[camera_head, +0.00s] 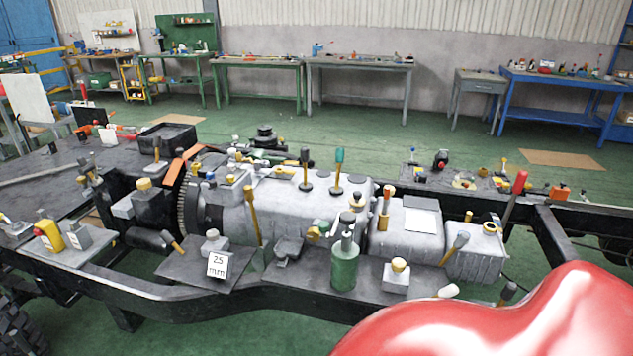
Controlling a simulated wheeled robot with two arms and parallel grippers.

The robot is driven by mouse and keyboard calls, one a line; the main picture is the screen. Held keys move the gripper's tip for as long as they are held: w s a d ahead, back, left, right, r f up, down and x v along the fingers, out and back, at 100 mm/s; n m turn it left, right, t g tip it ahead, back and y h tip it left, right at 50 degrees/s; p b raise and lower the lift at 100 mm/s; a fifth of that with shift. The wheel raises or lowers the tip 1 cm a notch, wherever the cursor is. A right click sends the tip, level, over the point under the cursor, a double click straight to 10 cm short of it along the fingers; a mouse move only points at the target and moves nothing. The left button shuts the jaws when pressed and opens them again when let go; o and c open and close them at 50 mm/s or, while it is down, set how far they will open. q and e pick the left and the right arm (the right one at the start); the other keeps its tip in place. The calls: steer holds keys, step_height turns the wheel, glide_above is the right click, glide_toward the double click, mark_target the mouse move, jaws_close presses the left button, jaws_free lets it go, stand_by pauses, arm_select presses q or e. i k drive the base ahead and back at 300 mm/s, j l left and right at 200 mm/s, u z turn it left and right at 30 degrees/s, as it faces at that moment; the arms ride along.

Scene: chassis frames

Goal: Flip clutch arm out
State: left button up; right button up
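A grey gearbox housing (290,206) lies lengthwise on the black chassis frame (170,302). A toothed ring (183,204) is at its left end. Several levers show around it: an orange one (180,164) above the ring, a dark one with a yellow end (173,241) low at the left, a tall yellow rod (252,215) in front, and two upright knobbed levers, one black (304,168) and one green (339,170), on top. I cannot tell which is the clutch arm or how it is turned. Neither of my grippers is in view.
A red-handled lever (516,192) rises at right. A large glossy red surface (520,320), identity unclear, fills the bottom right. Workbenches (360,64) line the back wall beyond open green floor.

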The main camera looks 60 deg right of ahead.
mark_target(248, 192)
steer(key=z, duration=1.3)
steer(key=i+j, duration=1)
steer(key=k+j+u, duration=0.05)
steer(key=j, duration=0.05)
